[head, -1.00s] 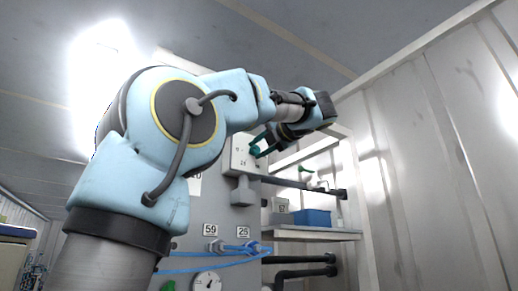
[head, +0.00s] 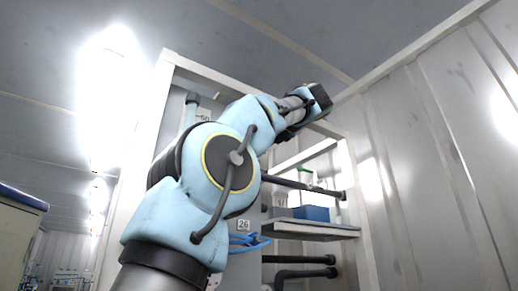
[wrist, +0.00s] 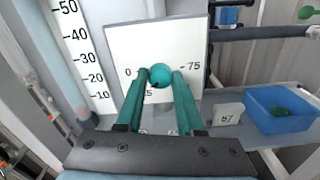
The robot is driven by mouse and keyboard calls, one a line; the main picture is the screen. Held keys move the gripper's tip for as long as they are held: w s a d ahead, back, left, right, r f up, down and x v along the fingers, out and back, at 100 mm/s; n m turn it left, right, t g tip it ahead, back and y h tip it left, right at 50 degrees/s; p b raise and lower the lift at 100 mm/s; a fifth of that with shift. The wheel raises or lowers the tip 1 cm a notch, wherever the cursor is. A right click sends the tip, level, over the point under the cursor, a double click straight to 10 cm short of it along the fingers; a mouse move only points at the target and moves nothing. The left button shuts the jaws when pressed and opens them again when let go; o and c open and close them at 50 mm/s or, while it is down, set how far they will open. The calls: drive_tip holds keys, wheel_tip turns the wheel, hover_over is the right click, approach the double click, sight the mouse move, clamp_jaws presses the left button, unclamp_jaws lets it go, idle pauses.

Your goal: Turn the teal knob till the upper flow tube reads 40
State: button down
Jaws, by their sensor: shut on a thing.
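In the wrist view the round teal knob (wrist: 160,76) sits on a pale square plate (wrist: 150,35) marked 0 at left and 75 at right. My gripper (wrist: 160,88) is shut on it, one teal finger on each side. Its pointer direction is not clear. Left of the plate is a scale (wrist: 72,40) numbered 10 to 50 upward. In the head view my arm hides the knob and fingers; a tube top (head: 190,110) shows near a 50 mark.
A blue bin (wrist: 280,108) and a small box (wrist: 228,114) marked 87 stand on a shelf right of the plate. The shelf (head: 310,230) also shows in the head view. Dark pipes (head: 305,273) run below it. A blue hose (head: 248,242) hangs near a 26 label.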

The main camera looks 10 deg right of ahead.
drive_tip(key=n+b, duration=0.1)
drive_tip(key=n, duration=0.4)
drive_tip(key=shift+b, duration=0.3)
idle(0.4)
drive_tip(key=c, duration=0.5)
unclamp_jaws()
drive_tip(key=shift+s, duration=0.1)
drive_tip(key=v, duration=1)
drive_tip(key=shift+s+d+b, duration=0.2)
drive_tip(key=shift+s+b, duration=0.05)
drive_tip(key=shift+b, duration=0.1)
